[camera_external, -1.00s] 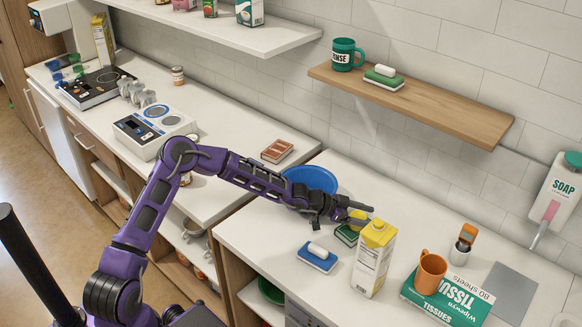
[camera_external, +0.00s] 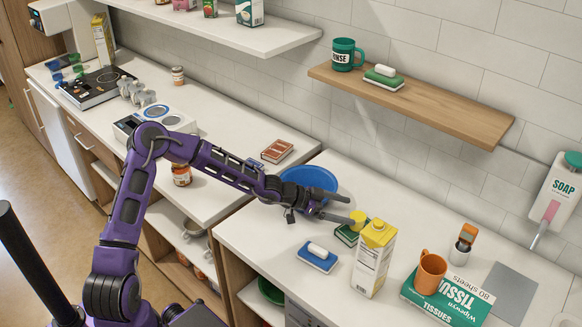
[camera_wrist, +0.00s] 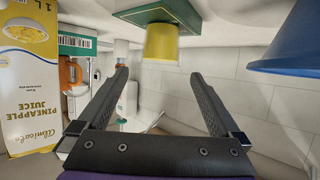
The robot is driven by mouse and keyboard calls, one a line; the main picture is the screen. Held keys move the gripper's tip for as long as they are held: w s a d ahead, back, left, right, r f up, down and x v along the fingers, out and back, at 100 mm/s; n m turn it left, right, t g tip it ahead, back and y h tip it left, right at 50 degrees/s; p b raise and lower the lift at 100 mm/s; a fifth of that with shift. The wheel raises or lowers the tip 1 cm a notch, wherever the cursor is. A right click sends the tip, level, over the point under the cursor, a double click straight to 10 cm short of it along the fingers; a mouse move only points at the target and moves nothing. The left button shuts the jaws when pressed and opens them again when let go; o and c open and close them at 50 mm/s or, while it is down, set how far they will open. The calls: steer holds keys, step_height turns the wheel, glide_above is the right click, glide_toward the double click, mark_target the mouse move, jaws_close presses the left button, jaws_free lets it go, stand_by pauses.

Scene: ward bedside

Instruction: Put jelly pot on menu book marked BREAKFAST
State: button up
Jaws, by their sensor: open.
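A small yellow pot (camera_external: 359,214), which I take for the jelly pot, stands upright on a green book (camera_external: 345,236). The wrist view is upside down and shows the yellow pot (camera_wrist: 161,44) against the green book (camera_wrist: 178,13). No lettering is readable on this book, so I cannot tell if it is marked BREAKFAST. My gripper (camera_external: 349,208) is open and empty. Its fingers point at the pot from the left, and in the wrist view a gap lies between fingertips (camera_wrist: 159,77) and pot.
A tall juice carton (camera_external: 373,258) stands just right of the pot. A blue bowl (camera_external: 310,178) is behind my gripper. An orange mug (camera_external: 430,273) stands on a tissue box (camera_external: 445,300) at right.

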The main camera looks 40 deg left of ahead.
steer(key=v, duration=0.4)
stand_by(0.4)
